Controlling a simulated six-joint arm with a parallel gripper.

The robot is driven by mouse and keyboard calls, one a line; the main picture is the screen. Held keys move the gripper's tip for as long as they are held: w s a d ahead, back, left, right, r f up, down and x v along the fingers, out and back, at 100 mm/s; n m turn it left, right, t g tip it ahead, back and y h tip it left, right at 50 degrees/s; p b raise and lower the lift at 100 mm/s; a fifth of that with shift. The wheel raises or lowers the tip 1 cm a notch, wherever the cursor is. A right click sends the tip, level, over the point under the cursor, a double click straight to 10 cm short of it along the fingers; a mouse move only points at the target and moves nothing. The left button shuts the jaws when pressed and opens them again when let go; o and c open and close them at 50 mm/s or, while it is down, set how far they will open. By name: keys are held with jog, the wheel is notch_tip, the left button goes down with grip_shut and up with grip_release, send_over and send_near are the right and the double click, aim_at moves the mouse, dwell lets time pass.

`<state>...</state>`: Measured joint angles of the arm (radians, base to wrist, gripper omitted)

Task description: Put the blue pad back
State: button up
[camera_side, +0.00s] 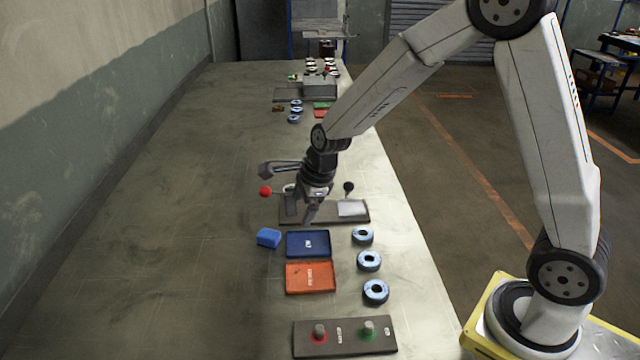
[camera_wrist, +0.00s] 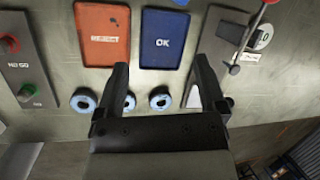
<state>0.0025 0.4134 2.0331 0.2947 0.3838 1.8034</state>
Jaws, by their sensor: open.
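The blue pad (camera_side: 268,237), a small block, lies on the bench just left of the blue tray (camera_side: 308,256) in the side view, apart from my gripper. In the wrist view only a sliver of the pad (camera_wrist: 181,2) shows at the top edge. The blue tray, marked OK, also shows in the wrist view (camera_wrist: 163,58). My gripper (camera_side: 307,217) is open and empty, above the bench near the grey fixture plate (camera_side: 325,212), behind the blue tray. In the wrist view its two fingers (camera_wrist: 161,72) stand apart, below the blue tray.
An orange tray (camera_side: 311,278) lies in front of the blue tray. A button panel (camera_side: 344,336) is nearest. A red-knobbed lever (camera_side: 266,191) stands by the fixture. The bench's left side is clear.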

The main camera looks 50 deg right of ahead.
jog(key=s+d+n+g+h, duration=0.1)
jog(key=s+n, duration=1.6)
jog(key=n, duration=0.6)
jog(key=shift+d+r+n, duration=0.3)
jog(key=shift+d, duration=0.1)
